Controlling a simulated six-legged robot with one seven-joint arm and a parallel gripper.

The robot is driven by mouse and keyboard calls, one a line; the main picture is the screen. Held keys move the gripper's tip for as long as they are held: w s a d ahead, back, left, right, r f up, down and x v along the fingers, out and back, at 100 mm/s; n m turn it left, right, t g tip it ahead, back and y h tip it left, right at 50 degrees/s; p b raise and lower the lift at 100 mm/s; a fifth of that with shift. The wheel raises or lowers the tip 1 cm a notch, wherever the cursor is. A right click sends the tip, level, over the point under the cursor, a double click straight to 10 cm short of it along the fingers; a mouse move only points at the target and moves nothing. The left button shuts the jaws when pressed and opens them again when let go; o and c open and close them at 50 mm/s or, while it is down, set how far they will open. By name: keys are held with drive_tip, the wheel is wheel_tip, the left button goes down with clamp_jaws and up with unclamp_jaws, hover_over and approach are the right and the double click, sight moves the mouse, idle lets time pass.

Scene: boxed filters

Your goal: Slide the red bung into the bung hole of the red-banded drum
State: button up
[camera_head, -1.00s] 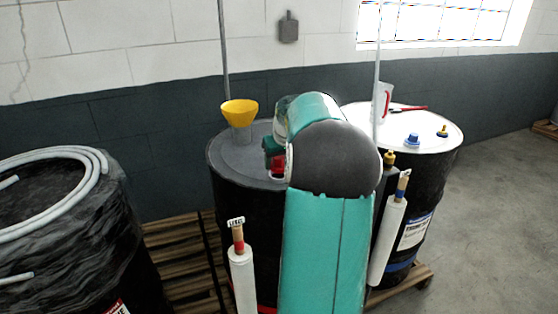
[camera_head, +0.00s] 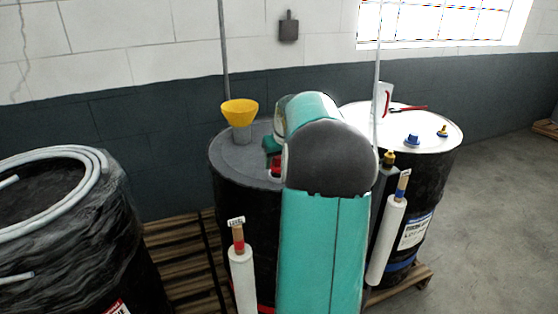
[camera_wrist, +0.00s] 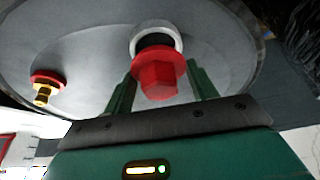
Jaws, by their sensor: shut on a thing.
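The red bung (camera_wrist: 160,76) is held between the two green fingers of my gripper (camera_wrist: 162,90), which is shut on it. In the wrist view the bung overlaps the near side of the bung hole (camera_wrist: 155,41), a dark opening with a pale ring. The far part of the opening shows; whether the bung has entered it I cannot tell. The hole is in the grey top of the drum (camera_head: 235,160), whose black side shows a bit of red low down (camera_head: 266,309). In the head view my arm hides the hole, and a little red (camera_head: 276,168) shows beside it.
A brass fitting on a red ring (camera_wrist: 44,88) stands on the same drum top. A yellow funnel (camera_head: 239,112) is at its back left. A white-topped drum (camera_head: 430,125) stands at right, a wrapped drum (camera_head: 75,230) at left. White rolls (camera_head: 243,280) stand in front.

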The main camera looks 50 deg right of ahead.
drive_tip(key=shift+f, duration=0.85)
drive_tip(key=o, duration=1)
drive_tip(key=shift+o, duration=0.2)
drive_tip(key=shift+r, duration=0.1)
drive_tip(key=v, duration=1.3)
drive_tip(key=shift+r, duration=0.35)
